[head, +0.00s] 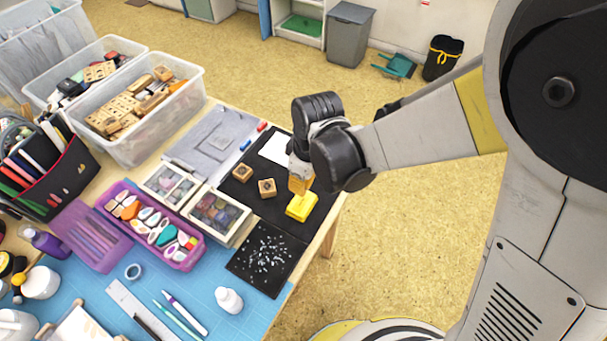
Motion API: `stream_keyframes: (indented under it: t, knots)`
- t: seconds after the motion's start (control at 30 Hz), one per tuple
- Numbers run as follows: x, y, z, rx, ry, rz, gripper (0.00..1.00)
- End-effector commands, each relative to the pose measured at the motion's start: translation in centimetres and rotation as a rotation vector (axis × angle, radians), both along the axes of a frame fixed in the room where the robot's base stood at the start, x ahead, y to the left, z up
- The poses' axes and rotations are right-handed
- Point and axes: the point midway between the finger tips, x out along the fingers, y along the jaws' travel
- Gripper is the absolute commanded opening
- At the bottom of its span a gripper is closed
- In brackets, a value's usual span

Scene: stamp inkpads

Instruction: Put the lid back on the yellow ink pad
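The yellow ink pad (301,207) is a small bright yellow block near the right edge of the black mat (280,219). My gripper (299,187) points down just above it, at the back of the pad. A tan-orange piece shows at the gripper's lower end, but I cannot tell whether it is a fingertip or something held. Whether the gripper touches the pad is unclear. I cannot make out a separate lid. My wrist hides part of the gripper, so its opening does not show.
Two wooden stamps (266,188) stand left of the pad, and a white card (277,149) lies behind. Boxes of inkpads (218,212) are further left. A speckled black sheet (267,259) and white bottle (229,299) are in front. The table ends just right of the pad.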

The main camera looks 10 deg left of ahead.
Motion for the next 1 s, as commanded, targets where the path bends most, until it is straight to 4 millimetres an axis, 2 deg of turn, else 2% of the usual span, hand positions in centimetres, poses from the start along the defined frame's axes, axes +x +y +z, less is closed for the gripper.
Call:
stream_keyframes:
  t: [1.0]
  knots:
    - [0.0, 0.0, -3.2, 0.0, 0.0, 0.0, 0.0]
